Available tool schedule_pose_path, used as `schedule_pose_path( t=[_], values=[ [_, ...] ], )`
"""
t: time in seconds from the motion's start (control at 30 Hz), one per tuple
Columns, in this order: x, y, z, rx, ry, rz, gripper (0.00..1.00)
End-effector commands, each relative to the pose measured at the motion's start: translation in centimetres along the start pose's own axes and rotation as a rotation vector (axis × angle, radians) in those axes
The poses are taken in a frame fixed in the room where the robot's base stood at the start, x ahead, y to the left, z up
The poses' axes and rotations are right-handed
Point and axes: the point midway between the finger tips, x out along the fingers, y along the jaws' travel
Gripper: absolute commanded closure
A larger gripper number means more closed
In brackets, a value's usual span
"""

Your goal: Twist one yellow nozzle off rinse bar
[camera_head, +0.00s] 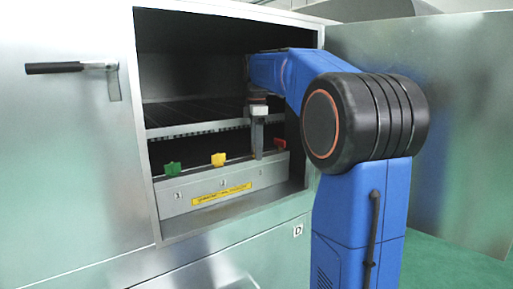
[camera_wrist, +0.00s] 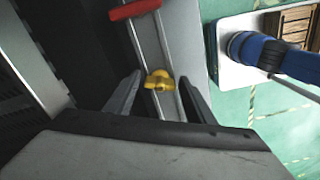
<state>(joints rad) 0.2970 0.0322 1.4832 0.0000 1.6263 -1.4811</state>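A yellow nozzle (camera_head: 218,159) stands on the rinse bar (camera_head: 225,184), between a green nozzle (camera_head: 172,168) on the left and a red nozzle (camera_head: 280,143) on the right. My gripper (camera_head: 258,150) points down inside the opening, to the right of the yellow nozzle and apart from it. In the wrist view my gripper (camera_wrist: 160,80) is open and empty, its fingers spread wide. The yellow nozzle (camera_wrist: 159,80) appears in the gap between the fingertips, not touched. The red nozzle (camera_wrist: 134,10) lies at the top of that view. The green one is hidden there.
The bar sits in a metal cabinet with a frame (camera_head: 146,130) around the opening. A rack (camera_head: 195,128) lies behind and above the nozzles. The open door (camera_head: 425,120) is at the right.

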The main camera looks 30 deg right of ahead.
Motion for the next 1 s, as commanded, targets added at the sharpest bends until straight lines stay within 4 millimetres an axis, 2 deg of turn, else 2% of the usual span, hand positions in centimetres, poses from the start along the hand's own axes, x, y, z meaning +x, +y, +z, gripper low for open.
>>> schedule_pose_path(
  t=[0.33, 0.47, 0.8, 1.0],
  values=[
    [-0.1, 0.0, 0.0, 0.002, 0.0, 0.0, 0.42],
    [-0.7, 0.0, 0.0, 0.002, 0.0, 0.0, 0.42],
    [-5.1, 0.1, 0.0, 0.002, 0.0, 0.002, 0.42],
    [-6.9, 0.1, 0.0, 0.002, 0.0, 0.0, 0.42]
  ],
)
